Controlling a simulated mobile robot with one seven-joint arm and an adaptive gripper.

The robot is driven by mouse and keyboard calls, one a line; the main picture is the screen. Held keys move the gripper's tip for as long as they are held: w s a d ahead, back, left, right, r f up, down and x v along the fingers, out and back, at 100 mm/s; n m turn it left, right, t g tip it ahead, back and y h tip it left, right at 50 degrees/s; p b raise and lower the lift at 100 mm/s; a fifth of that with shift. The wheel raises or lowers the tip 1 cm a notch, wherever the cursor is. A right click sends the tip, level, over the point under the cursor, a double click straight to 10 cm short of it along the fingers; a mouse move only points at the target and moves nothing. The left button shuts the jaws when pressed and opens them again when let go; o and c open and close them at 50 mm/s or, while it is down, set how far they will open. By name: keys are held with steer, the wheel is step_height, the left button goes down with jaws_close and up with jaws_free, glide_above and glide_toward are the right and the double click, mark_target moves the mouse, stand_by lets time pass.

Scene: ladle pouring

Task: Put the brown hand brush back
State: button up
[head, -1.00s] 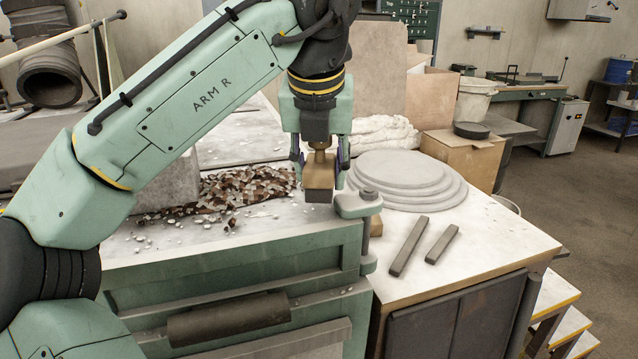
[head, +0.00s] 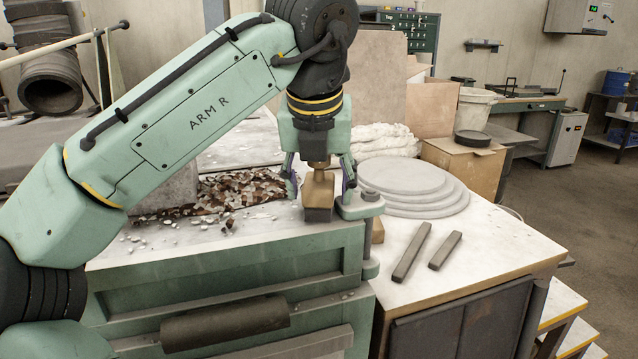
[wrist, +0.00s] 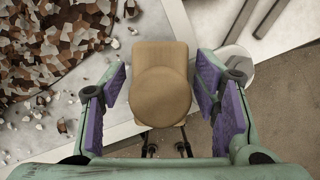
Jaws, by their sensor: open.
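The brown hand brush (head: 318,190) stands upright at the front right corner of the bench top (head: 262,222), with its dark bristle end down and its knob up. In the wrist view the brush (wrist: 160,95) shows from above, its round knob in the middle over a tan block. My gripper (head: 320,184) is open around the brush. In the wrist view its purple finger pads stand apart from the brush, with a gap on both sides. The underside of the bristles is hidden.
A heap of brown and white fragments (head: 243,190) lies left of the brush, with loose white bits around it. Stacked round grey discs (head: 405,181) and two dark bars (head: 411,252) lie on the table to the right. A pale green corner fitting (head: 359,205) stands close beside the brush.

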steer(key=shift+s+r, duration=0.1)
steer(key=shift+r, duration=0.4)
steer(key=p+v, duration=0.1)
steer(key=v, duration=1)
steer(key=shift+r, duration=0.2)
